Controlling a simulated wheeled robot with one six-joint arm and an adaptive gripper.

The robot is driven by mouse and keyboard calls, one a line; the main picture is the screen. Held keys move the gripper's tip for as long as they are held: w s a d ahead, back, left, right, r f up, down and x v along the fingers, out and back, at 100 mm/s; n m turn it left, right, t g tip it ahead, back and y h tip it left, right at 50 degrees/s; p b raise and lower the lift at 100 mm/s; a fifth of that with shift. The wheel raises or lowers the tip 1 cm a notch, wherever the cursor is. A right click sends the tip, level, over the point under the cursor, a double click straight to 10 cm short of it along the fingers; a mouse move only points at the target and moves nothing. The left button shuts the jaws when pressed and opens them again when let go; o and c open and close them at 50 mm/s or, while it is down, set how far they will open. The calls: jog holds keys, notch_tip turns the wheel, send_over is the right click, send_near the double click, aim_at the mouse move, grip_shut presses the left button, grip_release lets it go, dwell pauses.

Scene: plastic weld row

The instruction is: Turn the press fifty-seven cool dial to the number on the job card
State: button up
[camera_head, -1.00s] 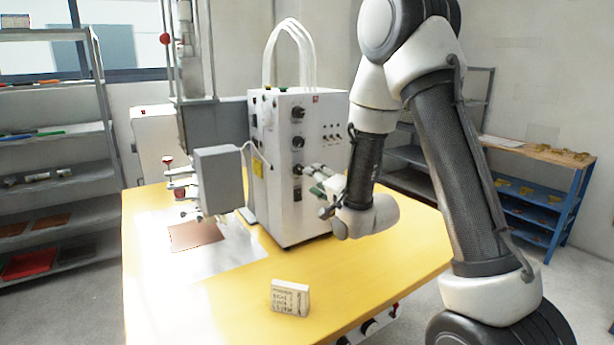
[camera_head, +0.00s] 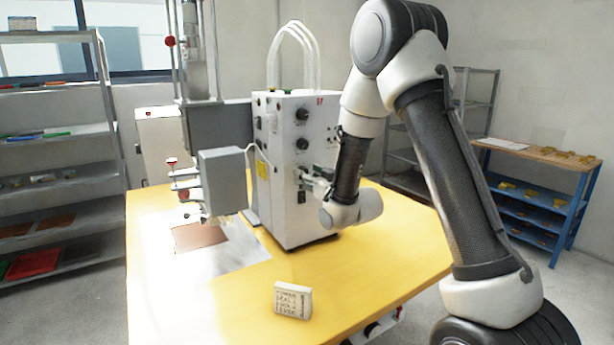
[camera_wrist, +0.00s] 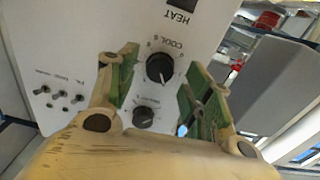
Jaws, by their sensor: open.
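The cool dial (camera_wrist: 160,68) is a round black knob on the white press panel, labelled "COOL S" in the wrist view. My gripper (camera_wrist: 159,92) is open, with its green-lined fingers on either side of the dial. I cannot tell whether they touch it. In the head view my gripper (camera_head: 306,177) is at the lower part of the front panel of the press (camera_head: 273,170) and hides the dial. The small white job card (camera_head: 292,300) stands on the yellow table; its writing is too small to read.
A second dial (camera_wrist: 144,117) and several toggle switches (camera_wrist: 60,97) are close to my fingers. The yellow table (camera_head: 360,255) is clear around the card. Shelves stand at left and right.

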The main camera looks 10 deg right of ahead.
jog(key=shift+w+a, duration=0.2)
jog(key=shift+w, duration=0.45)
jog(key=c, duration=1)
jog(key=shift+m, duration=0.8)
jog(key=shift+c, duration=0.2)
